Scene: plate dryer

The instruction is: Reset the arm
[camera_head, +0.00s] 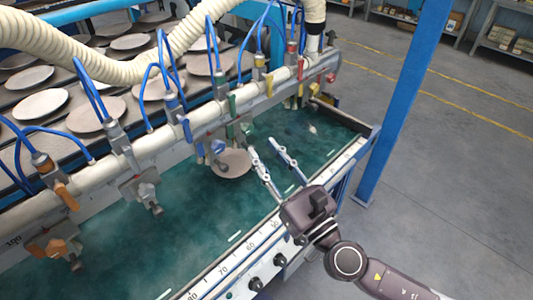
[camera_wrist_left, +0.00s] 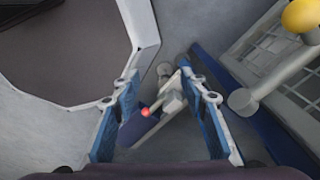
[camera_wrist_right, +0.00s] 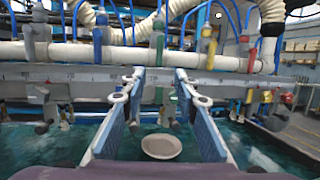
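My right gripper (camera_head: 263,146) reaches in from the lower right over the front of the green belt in the head view. Its two fingers are apart with nothing between them; they also show open in the right wrist view (camera_wrist_right: 157,76). A round pale plate (camera_head: 232,164) lies on the belt, just left of and beyond the fingers; it shows low between them in the right wrist view (camera_wrist_right: 161,147). My left gripper (camera_wrist_left: 158,78) shows only in the left wrist view. Its fingers are spread and hold nothing. It is outside the head view.
The green belt (camera_head: 185,212) runs under a pipe with blue hoses and valves (camera_head: 150,147). A ruler-marked rail (camera_head: 237,262) edges the front. A rack with several plates (camera_head: 97,114) stands behind.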

